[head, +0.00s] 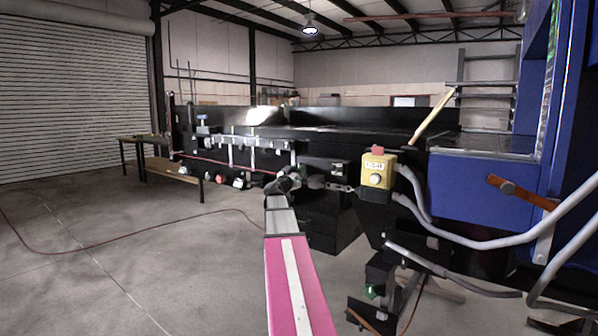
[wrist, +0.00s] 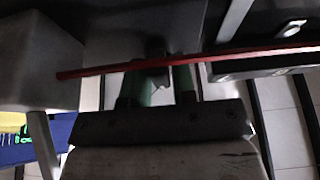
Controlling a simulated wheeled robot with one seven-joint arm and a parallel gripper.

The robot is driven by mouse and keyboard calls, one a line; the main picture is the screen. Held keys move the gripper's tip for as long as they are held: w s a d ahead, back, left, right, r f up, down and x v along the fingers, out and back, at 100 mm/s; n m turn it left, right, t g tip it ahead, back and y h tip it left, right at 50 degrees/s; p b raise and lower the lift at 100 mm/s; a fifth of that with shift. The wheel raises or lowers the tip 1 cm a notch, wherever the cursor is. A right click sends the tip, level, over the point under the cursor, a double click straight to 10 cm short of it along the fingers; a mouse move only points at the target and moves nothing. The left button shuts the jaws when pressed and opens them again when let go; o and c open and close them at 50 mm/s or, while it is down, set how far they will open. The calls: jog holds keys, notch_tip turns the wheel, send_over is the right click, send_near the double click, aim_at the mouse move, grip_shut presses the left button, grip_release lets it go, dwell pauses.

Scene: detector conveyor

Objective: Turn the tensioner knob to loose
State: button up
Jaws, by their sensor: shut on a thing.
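My arm reaches forward to the black conveyor frame (head: 325,215) in the head view, and my gripper (head: 291,182) is at its near side. In the wrist view my gripper (wrist: 160,80) has a greenish finger on each side of a small dark grey piece, the tensioner knob (wrist: 158,74). The fingers are shut on this knob. My gripper and wrist hide most of the knob in the head view, and its turn angle cannot be read. A thin red line (wrist: 225,56) crosses the wrist view close to the fingers.
A yellow control box (head: 377,173) with a red button stands right of my gripper. Grey cables (head: 470,240) hang before the blue machine (head: 480,190) at the right. A low table (head: 160,170) stands at the left. The floor left of my arm is open, with a thin hose on it.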

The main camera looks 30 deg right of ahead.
jog(key=shift+f, duration=0.1)
jog(key=o, duration=0.8)
jog(key=shift+c, duration=0.2)
jog(key=shift+a, duration=0.1)
jog(key=v, duration=1)
jog(key=shift+s+a, duration=0.2)
jog(key=shift+a, duration=0.1)
jog(key=shift+f, duration=0.1)
